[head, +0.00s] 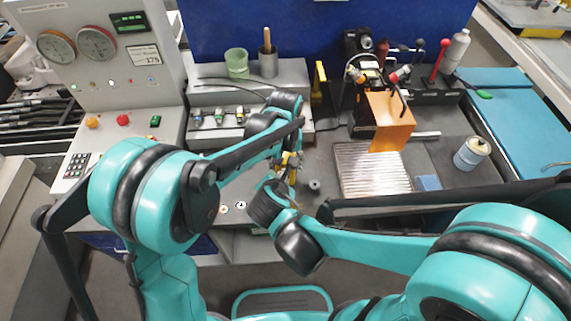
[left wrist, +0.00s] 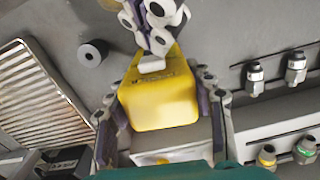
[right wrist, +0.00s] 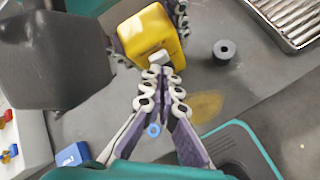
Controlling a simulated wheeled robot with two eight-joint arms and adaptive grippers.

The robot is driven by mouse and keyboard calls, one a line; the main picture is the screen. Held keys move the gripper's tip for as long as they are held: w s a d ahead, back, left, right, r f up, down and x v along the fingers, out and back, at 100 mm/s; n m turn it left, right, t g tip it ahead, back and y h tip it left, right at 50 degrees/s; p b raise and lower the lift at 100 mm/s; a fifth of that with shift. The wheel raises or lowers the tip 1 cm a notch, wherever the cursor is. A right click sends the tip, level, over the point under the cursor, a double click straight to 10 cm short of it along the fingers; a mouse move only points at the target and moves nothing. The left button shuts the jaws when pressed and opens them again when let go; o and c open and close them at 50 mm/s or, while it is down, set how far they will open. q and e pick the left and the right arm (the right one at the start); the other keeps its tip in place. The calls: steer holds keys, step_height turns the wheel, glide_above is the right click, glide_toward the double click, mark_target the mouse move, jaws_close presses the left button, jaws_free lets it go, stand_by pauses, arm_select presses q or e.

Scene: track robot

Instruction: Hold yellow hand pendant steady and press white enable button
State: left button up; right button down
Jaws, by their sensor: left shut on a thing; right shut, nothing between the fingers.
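The yellow hand pendant (left wrist: 160,104) is held above the bench between the fingers of my left gripper (left wrist: 165,118), one on each side. The white enable button (left wrist: 151,64) is a small pale block at the pendant's end; it also shows in the right wrist view (right wrist: 157,58). My right gripper (right wrist: 163,76) is shut and empty, its fingertips right at the button. I cannot tell whether they touch it or whether it is pressed in. In the head view the pendant is small and mostly hidden by my arms.
A dark round ring (right wrist: 223,50) lies on the grey bench close to the pendant. A ribbed metal plate (head: 371,170) and an orange guard (head: 391,122) are to the right. Several small valve fittings (head: 219,116) line the ledge behind. A gauge panel (head: 95,45) stands at the left.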

steer(key=shift+w, duration=0.2)
stand_by(0.5)
steer(key=shift+s, duration=0.7)
steer(key=s, duration=0.6)
steer(key=shift+a, duration=0.3)
arm_select(q)
steer(key=o, duration=1.6)
